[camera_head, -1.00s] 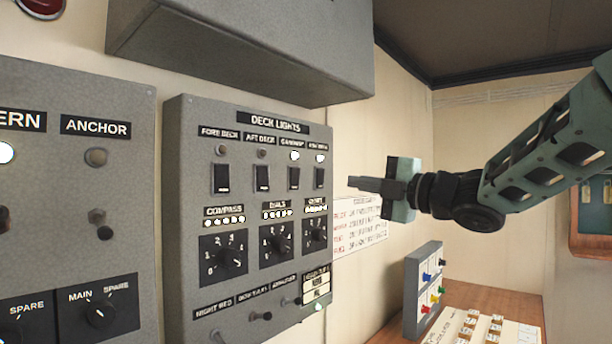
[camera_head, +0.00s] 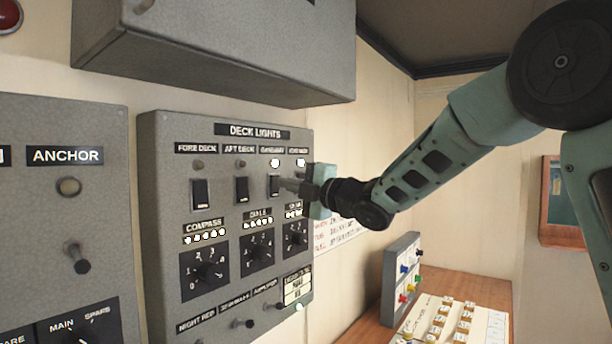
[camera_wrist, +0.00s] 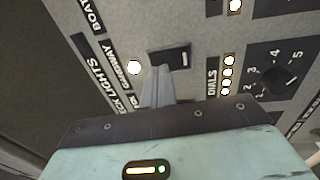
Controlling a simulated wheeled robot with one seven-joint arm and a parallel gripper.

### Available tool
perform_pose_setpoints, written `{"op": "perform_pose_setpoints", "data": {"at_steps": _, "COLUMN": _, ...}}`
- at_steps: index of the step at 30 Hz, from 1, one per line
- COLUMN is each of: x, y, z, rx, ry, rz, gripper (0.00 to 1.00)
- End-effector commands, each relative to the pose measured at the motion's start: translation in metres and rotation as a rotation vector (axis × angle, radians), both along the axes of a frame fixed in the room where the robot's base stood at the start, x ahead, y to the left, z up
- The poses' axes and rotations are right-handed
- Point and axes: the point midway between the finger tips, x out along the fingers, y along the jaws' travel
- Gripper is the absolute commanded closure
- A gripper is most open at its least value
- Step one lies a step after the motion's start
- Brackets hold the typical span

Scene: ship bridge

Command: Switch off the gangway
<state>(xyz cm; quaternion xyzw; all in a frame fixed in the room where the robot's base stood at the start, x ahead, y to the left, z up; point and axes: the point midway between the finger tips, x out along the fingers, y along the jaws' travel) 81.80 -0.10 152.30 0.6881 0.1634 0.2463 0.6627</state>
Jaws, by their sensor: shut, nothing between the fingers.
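The deck lights panel (camera_head: 165,150) is a grey box on the wall with a row of black rocker switches. The gangway switch (camera_head: 274,187) is third in the row, and its lamp (camera_head: 275,163) above it is lit white. In the wrist view the gangway switch (camera_wrist: 180,57) lies just beyond my fingertips, and its lit lamp (camera_wrist: 134,67) is beside the GANGWAY label (camera_wrist: 111,65). My gripper (camera_head: 284,184) is shut and empty, its tips at or very near the gangway switch; I cannot tell whether they touch. It also shows in the wrist view (camera_wrist: 160,85). My gripper hides the fourth switch in the head view.
The fourth lamp (camera_head: 301,162) is lit; the fore deck and aft deck lamps are dark. Rotary knobs (camera_head: 257,252) sit below the switches. A grey overhead box (camera_head: 220,60) juts out above the panel. A small box with coloured knobs (camera_head: 402,275) stands on the desk to the right.

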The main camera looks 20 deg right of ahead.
Motion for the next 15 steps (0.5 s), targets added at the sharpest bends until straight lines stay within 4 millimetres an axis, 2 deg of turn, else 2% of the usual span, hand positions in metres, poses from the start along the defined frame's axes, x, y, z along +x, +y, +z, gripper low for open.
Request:
{"op": "perform_pose_setpoints", "data": {"at_steps": 5, "x": 0.0081, "y": 0.0055, "z": 0.0015, "rx": -0.001, "ry": 0.001, "rz": 0.000, "gripper": 1.00}}
{"op": "perform_pose_setpoints", "data": {"at_steps": 15, "x": 0.0089, "y": 0.0060, "z": 0.0005, "rx": -0.001, "ry": -0.001, "rz": 0.000, "gripper": 1.00}}
